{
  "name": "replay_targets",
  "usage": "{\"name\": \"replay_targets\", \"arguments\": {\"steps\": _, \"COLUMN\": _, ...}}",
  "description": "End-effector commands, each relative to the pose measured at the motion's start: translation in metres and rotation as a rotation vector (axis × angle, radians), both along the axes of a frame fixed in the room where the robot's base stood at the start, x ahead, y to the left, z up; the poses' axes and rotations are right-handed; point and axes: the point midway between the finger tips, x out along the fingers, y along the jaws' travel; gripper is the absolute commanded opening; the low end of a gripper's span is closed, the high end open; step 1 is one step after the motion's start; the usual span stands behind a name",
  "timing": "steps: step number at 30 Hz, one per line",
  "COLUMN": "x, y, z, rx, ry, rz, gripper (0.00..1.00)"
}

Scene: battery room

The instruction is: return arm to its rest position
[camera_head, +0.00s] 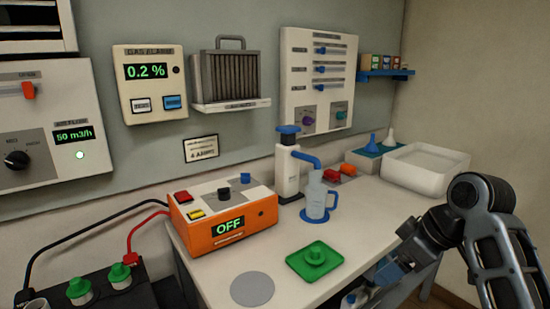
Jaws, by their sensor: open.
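My arm comes in at the right edge of the head view, its dark grey links bent in front of the table's right part. My gripper (386,273) is at the lower end of the arm, by the front edge of the white table (300,262). It points down and to the left, apart from the things on the tabletop. Its fingers are small and partly hidden, and I see nothing held in it.
On the table stand an orange box (222,222) reading OFF, a grey disc (252,289), a green tray (315,262), a clear jug (318,198), a pump bottle (288,170) and a white basin (427,168). A black battery (100,292) with cables is at lower left.

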Motion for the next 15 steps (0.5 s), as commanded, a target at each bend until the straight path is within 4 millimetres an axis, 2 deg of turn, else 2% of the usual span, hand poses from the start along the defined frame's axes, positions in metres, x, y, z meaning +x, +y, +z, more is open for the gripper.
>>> {"name": "replay_targets", "arguments": {"steps": 10, "x": -0.02, "y": 0.031, "z": -0.052, "rx": 0.085, "ry": -0.059, "rz": -0.104, "gripper": 0.81}}
{"name": "replay_targets", "arguments": {"steps": 15, "x": -0.045, "y": 0.052, "z": -0.091, "rx": 0.151, "ry": -0.107, "rz": -0.204, "gripper": 0.81}}
